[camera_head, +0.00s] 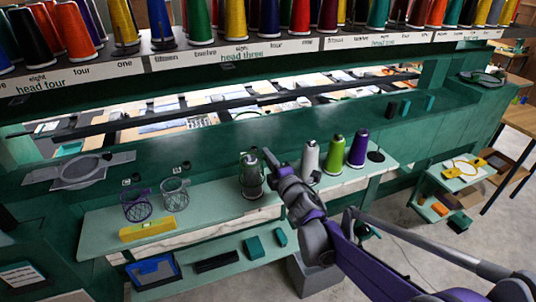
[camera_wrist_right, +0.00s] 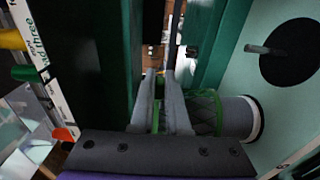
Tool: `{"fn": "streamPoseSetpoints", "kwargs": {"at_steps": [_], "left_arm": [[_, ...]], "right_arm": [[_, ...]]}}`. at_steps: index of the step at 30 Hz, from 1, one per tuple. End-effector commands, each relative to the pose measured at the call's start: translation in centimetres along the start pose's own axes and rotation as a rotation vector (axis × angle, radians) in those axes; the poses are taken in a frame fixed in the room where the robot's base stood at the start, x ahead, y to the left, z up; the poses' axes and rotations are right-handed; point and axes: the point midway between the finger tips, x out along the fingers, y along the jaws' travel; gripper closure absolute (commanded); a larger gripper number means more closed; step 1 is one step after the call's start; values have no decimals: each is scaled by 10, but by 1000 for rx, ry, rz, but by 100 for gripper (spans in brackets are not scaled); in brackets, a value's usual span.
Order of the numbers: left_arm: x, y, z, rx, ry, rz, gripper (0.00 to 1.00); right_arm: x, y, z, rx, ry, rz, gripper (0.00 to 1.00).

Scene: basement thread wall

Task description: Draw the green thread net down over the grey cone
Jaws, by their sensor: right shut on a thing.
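The grey cone (camera_head: 252,183) stands upright on the pale green shelf, and in the right wrist view (camera_wrist_right: 237,117) it lies sideways with its pale base end to the right. The green thread net (camera_wrist_right: 207,112) is around part of the cone, with thin crossing threads and bright green bands. The cone's base end shows bare beyond the net. My right gripper (camera_head: 266,154) is beside the cone's upper part; in the right wrist view its fingers (camera_wrist_right: 165,76) are shut on green net material. The exact pinch is partly hidden. My left gripper is not in view.
A purple wire holder (camera_head: 137,207) and a grey one (camera_head: 175,194) stand left, behind a yellow box (camera_head: 148,229). White (camera_head: 308,159), green (camera_head: 333,155) and purple (camera_head: 357,148) cones stand right of my gripper. A dark bar (camera_head: 200,106) crosses the wall opening.

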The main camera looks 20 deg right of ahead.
Motion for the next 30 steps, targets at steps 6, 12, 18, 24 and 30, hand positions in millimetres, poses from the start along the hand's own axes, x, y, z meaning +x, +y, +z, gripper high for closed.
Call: {"fn": "streamPoseSetpoints", "kwargs": {"at_steps": [6,12,18,24,30], "left_arm": [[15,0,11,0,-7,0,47],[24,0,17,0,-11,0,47],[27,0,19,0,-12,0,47],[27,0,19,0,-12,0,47],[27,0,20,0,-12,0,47]], "right_arm": [[0,-25,0,0,0,-1,100],[0,-40,0,0,0,-1,100],[0,-46,0,0,0,0,100],[0,-46,0,0,0,0,100],[0,-46,0,0,0,0,100]]}}
